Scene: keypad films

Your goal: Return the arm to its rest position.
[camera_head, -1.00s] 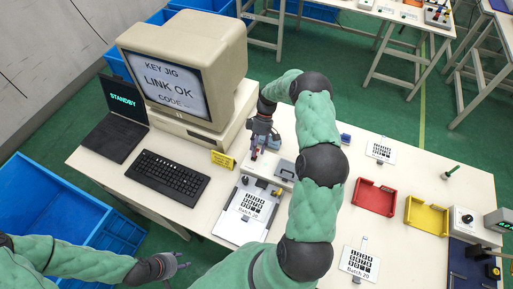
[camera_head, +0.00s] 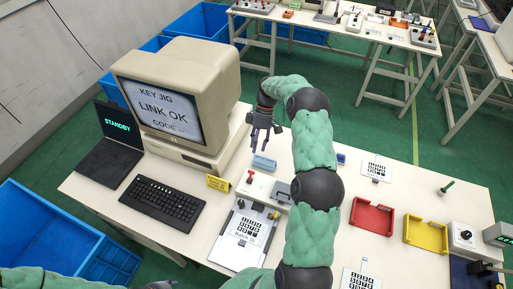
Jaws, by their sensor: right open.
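My right arm, green with dark joints, reaches up over the table (camera_head: 195,232) from the bottom middle. Its gripper (camera_head: 259,146) is open and empty, fingers pointing down above the table to the right of the monitor. It hangs near a small blue-grey block (camera_head: 263,163), with the key jig (camera_head: 262,188) and its red-knobbed part nearer to me. My left arm shows as a green sleeve at the bottom left edge, with a dark piece at the bottom. The left gripper's fingers are out of the picture.
A beige monitor (camera_head: 170,95) reads "LINK OK". A black keyboard (camera_head: 161,198), a laptop (camera_head: 117,130) and a keypad sheet on a clipboard (camera_head: 243,238) lie around it. Red (camera_head: 372,217) and yellow (camera_head: 426,235) trays sit right of my arm. Blue crates (camera_head: 45,225) stand left.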

